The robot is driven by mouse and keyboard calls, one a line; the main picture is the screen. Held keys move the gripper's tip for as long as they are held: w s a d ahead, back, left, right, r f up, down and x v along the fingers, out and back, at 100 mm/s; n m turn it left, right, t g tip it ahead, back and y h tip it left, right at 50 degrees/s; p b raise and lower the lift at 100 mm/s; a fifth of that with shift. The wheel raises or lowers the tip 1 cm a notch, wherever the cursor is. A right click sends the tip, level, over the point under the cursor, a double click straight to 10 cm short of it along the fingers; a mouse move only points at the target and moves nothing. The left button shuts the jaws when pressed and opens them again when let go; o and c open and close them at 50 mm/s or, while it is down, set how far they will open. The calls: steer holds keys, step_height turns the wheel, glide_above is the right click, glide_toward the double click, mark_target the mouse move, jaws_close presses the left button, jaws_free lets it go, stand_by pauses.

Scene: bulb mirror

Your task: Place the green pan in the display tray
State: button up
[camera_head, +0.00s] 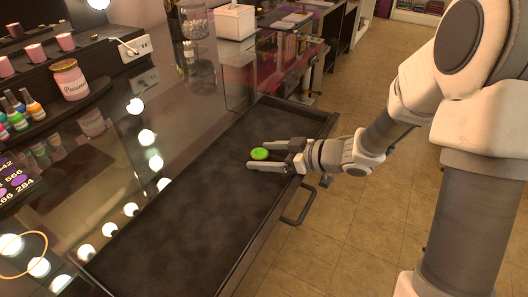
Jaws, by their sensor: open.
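A small round green pan (260,154) lies in the dark display tray (150,250), toward its right side. My gripper (257,156) reaches in over the tray's right edge. Its two fingers are apart, with the green pan between their tips. I cannot tell whether either finger touches the pan. The pan appears to rest on the tray floor, but its underside is hidden.
The tray has a raised rim and a handle (298,205) on its right side. A glass counter with reflected bulbs runs along the left. A pink jar (70,80), nail polish bottles (22,106) and a tissue box (235,22) stand farther back. Most of the tray floor is bare.

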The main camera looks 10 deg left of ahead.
steer(key=p+v, duration=0.2)
steer(key=v, duration=1)
steer(key=shift+a+r+p, duration=0.1)
steer(key=shift+r+p, duration=0.05)
steer(key=shift+p, duration=0.25)
steer(key=shift+w+r, duration=0.1)
steer(key=shift+w, duration=0.15)
steer(key=w+t, duration=0.1)
steer(key=w+d+r+h, duration=0.1)
steer(key=w+d+r+m+t+h, duration=0.1)
steer(key=shift+w+t, duration=0.1)
steer(key=shift+t, duration=0.2)
steer(key=s+d+r+m+t+h, duration=0.2)
steer(key=d+r+m+t+h, duration=0.2)
steer(key=d+r+m+h, duration=0.6)
steer(key=s+a+m+g, duration=0.1)
steer(key=s+g, duration=0.2)
steer(key=s, duration=0.6)
steer(key=s+a+f+m+g, duration=0.1)
steer(key=s+g, duration=0.2)
steer(key=s, duration=0.7)
steer(key=shift+s+m, duration=0.2)
steer(key=shift+m, duration=0.1)
